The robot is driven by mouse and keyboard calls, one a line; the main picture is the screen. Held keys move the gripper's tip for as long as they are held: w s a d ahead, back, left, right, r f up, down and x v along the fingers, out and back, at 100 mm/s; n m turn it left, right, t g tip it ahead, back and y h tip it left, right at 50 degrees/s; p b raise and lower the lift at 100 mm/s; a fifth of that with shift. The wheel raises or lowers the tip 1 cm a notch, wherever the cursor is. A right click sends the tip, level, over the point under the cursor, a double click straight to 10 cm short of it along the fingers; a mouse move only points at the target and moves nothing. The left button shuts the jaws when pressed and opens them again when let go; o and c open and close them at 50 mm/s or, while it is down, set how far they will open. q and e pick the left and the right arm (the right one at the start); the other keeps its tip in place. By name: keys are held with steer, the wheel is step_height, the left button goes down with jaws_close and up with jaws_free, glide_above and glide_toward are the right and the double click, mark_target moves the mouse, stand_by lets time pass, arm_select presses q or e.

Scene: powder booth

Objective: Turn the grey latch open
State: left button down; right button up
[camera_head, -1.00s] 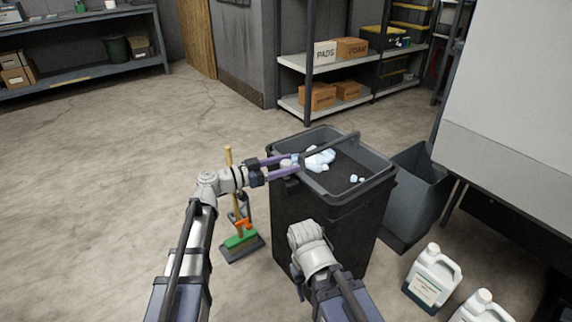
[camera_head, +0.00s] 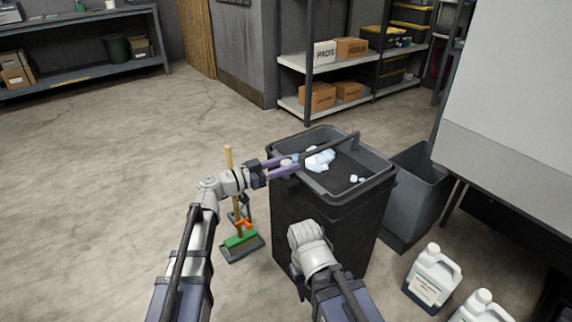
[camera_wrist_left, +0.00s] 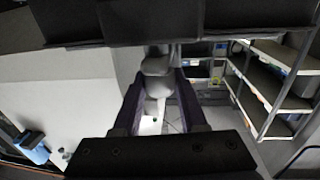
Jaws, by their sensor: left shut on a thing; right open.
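The grey latch (camera_head: 287,163) is a small light-grey piece at the left rim of the black bin (camera_head: 335,215). My left gripper (camera_head: 288,165) reaches in from the left and its purple fingers are shut on the latch. In the left wrist view the rounded grey latch (camera_wrist_left: 157,68) sits between the two fingers of my left gripper (camera_wrist_left: 160,85), below the dark bin edge. The fingers cover part of it, so its exact angle is hard to tell. My right gripper (camera_head: 298,280) is low in front of the bin, open and apart from the latch; its fingers are mostly hidden.
A grey open bin (camera_head: 415,195) is to the right. White jugs (camera_head: 433,278) stand at front right. A green broom (camera_head: 241,240) is left of the bin. Floor further left is clear.

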arm_select(q)
steer(key=n+t+y, duration=0.1)
steer(key=t, duration=0.1)
steer(key=n+t+y, duration=0.3)
steer(key=n+y, duration=0.1)
steer(key=shift+s+d+t, duration=0.15)
steer(key=shift+s+t, duration=0.1)
steer(key=shift+t, duration=0.15)
steer(key=shift+w+n+t+y, duration=0.1)
steer(key=shift+n+t+y, duration=0.6)
steer(key=shift+n+y, duration=0.65)
steer(key=shift+w+n+t+y, duration=0.1)
steer(key=shift+n+t+y, duration=0.7)
steer(key=shift+y, duration=1.05)
steer(key=shift+n+y, duration=0.25)
steer(key=shift+y, duration=0.05)
steer(key=shift+c, duration=2.2)
jaws_free()
